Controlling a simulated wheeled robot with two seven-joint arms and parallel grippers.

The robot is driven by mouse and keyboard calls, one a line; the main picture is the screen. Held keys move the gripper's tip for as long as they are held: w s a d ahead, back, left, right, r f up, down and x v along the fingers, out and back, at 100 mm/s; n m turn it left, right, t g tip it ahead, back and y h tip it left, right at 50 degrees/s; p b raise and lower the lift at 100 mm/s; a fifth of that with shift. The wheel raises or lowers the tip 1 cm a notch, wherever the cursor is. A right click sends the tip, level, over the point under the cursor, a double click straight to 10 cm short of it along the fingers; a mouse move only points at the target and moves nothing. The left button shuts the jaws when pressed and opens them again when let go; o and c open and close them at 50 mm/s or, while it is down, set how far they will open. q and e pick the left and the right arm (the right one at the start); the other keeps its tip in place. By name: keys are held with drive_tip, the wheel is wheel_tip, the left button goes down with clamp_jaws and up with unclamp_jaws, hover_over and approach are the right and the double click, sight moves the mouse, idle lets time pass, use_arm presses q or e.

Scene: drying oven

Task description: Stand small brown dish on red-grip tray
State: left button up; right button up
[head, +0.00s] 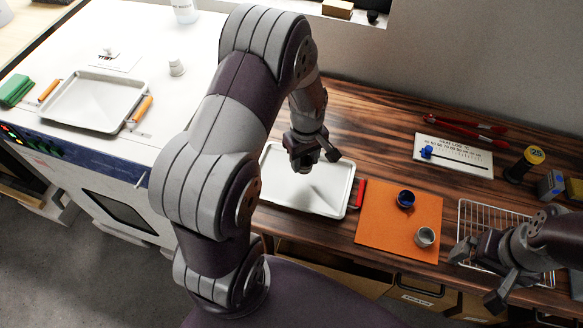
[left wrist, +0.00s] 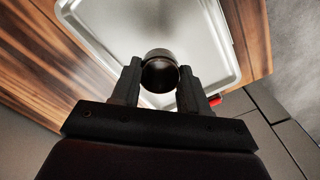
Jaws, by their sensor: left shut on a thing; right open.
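The red-grip tray (head: 332,205) is a pale metal tray on the wooden counter, with a red handle on its right side. It also shows in the left wrist view (left wrist: 95,22). My left gripper (head: 303,165) is over the tray. In the left wrist view it is shut on the small brown dish (left wrist: 160,72), which is dark and round. I cannot tell whether the dish touches the tray. In the head view I cannot make out the dish at the gripper. My right gripper (head: 477,274) is open and empty, near the wire rack.
An orange mat (head: 375,225) holds a blue dish (head: 406,199) and a grey dish (head: 425,237), right of the tray. A wire rack (head: 480,215) lies further right. A tray with orange grips (head: 93,100) lies on the white oven at left.

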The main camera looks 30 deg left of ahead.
sight(292, 178)
use_arm(q)
drive_tip(key=a, duration=0.1)
drive_tip(key=a+f, duration=0.1)
drive_tip(key=s+a, duration=0.1)
drive_tip(key=shift+f, duration=0.35)
drive_tip(key=shift+a+f, duration=0.1)
drive_tip(key=shift+f, duration=2)
drive_tip(key=shift+f, duration=0.1)
drive_tip(key=o, duration=1)
drive_tip(key=shift+o, duration=0.2)
wheel_tip(292, 178, up, 13)
drive_tip(key=s+d+r+m+t, duration=0.1)
drive_tip(key=s+d+r+m, duration=0.3)
drive_tip(key=s+d+m, duration=0.4)
drive_tip(key=s+m, duration=0.1)
drive_tip(key=m, duration=0.3)
drive_tip(key=shift+d+r, duration=0.3)
drive_tip(key=shift+r, duration=0.1)
